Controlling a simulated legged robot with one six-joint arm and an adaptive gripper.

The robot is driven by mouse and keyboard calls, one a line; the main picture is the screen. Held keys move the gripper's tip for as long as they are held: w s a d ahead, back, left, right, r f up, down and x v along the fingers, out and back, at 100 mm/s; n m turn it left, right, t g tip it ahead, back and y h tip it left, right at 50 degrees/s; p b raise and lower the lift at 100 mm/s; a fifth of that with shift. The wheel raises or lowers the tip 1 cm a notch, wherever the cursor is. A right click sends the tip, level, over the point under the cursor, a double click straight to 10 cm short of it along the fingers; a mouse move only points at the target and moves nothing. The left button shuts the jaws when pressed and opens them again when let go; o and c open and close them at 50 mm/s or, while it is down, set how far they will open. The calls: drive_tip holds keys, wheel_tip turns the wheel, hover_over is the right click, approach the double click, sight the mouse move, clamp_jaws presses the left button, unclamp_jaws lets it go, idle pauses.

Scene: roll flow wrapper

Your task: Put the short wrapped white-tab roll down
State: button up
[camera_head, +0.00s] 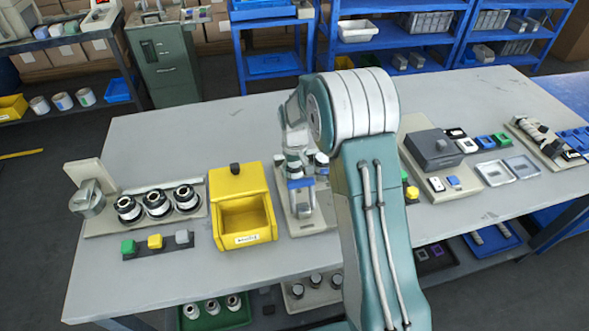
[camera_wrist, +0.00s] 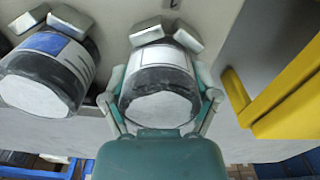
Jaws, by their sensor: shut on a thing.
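My gripper (camera_wrist: 160,97) is shut on a short dark-wrapped roll (camera_wrist: 160,80) with a white tab across its top; one finger lies on each side. The roll's pale end faces the wrist camera. A pair of metal blocks (camera_wrist: 165,33) lies right behind it; I cannot tell whether the roll touches them or what is under it. A second wrapped roll (camera_wrist: 45,70) with a blue tab lies to the left, apart from my gripper. In the head view, my arm partly hides the grey stand (camera_head: 309,219), and the held roll is not clear.
A yellow bin (camera_head: 222,190) stands just left of the stand; a yellow edge (camera_wrist: 290,95) is close on the right in the wrist view. Several rolls (camera_head: 158,204) sit on a rack further left. A dark box (camera_head: 433,148) is right of my arm. The table front (camera_head: 130,290) is clear.

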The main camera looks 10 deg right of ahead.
drive_tip(key=o, duration=1.1)
drive_tip(key=shift+a+f, duration=0.1)
drive_tip(key=shift+a, duration=0.05)
drive_tip(key=s+r+t, duration=0.1)
drive_tip(key=s+r, duration=0.2)
drive_tip(key=r, duration=0.7)
drive_tip(key=s+r, duration=0.4)
drive_tip(key=r, duration=0.6)
drive_tip(key=shift+s+r+m+t, duration=0.35)
drive_tip(key=shift+s+r+t, duration=0.45)
drive_tip(key=shift+s, duration=3.2)
drive_tip(key=shift+s+r+m+t, duration=0.4)
drive_tip(key=shift+s+r+t, duration=0.45)
drive_tip(key=shift+s, duration=3.2)
drive_tip(key=shift+s+r+m+t, duration=0.35)
drive_tip(key=shift+s+r+t, duration=0.45)
drive_tip(key=shift+s, duration=3.2)
drive_tip(key=shift+r, duration=0.15)
